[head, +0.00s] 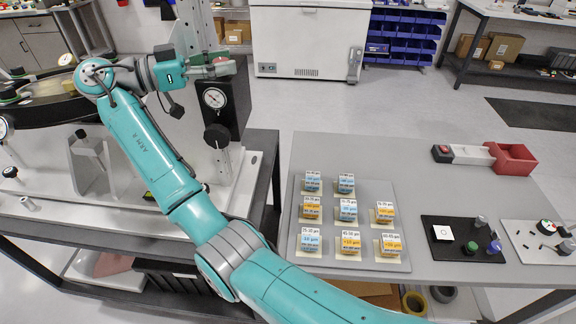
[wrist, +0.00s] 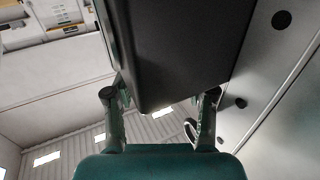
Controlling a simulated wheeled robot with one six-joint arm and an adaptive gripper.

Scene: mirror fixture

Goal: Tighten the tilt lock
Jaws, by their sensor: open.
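The mirror fixture stands at the left in the head view, with a round mirror (head: 48,88) in a dark ring and a black upright block (head: 232,105). The block carries a white dial (head: 214,98) and a black knob (head: 217,136) below it. I cannot tell which part is the tilt lock. Contact cannot be made out.
A grey table (head: 440,180) at the right holds a tray (head: 345,258) of several labelled blocks, a black plate (head: 455,252) with knobs and a red bin (head: 512,158). A white chest freezer (head: 308,40) stands behind. The floor between is clear.

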